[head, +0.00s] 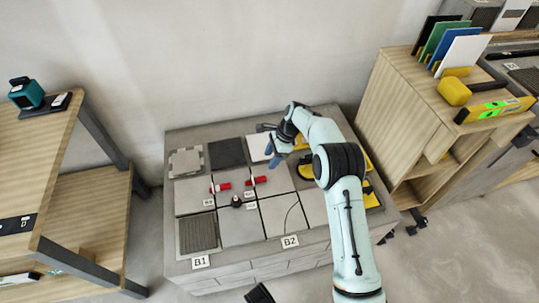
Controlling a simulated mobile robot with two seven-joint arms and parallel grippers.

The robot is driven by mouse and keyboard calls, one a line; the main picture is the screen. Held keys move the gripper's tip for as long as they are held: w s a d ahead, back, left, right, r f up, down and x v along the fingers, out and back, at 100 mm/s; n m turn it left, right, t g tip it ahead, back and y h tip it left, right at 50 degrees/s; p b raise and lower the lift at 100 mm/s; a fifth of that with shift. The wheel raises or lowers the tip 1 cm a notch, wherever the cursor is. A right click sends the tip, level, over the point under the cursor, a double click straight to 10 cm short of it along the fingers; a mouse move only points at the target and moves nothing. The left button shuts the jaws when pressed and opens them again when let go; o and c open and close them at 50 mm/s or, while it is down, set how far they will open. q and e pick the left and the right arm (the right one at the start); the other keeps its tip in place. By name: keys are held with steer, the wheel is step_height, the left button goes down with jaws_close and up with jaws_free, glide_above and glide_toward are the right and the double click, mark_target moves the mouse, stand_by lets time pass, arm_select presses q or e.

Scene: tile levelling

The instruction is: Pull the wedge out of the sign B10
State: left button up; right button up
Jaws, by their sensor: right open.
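Two red wedge-like pieces lie on the tiled block (180,262): a left red piece (221,187) and a right red piece (258,181). Small white tags, a left tag (208,203) and a right tag (249,193), stand by them; their print is too small to read, so I cannot tell which is B10. My right gripper (271,158) is open and empty above the back tiles, behind and right of the red pieces. A black part (259,293) at the bottom edge may be my left gripper; its jaws cannot be made out.
Larger signs B1 (200,262) and B2 (290,241) are on the front edge. A dark round knob (236,201) sits between tiles. Yellow items (371,195) lie at the block's right. Wooden shelves (400,110) stand right, a wooden table (50,160) left.

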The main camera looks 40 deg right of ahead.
mark_target(258, 179)
steer(key=b+x, duration=0.2)
steer(key=x, duration=0.8)
steer(key=shift+a+f, duration=0.15)
steer(key=shift+f, duration=0.25)
arm_select(q)
steer(key=s+a+f+g, duration=0.1)
steer(key=s+f, duration=0.3)
steer(key=shift+f+g+b, duration=0.3)
steer(key=shift+f, duration=0.05)
arm_select(e)
steer(key=shift+w+a+f, duration=0.2)
steer(key=shift+a+f, duration=0.05)
steer(key=shift+f, duration=0.4)
jaws_close()
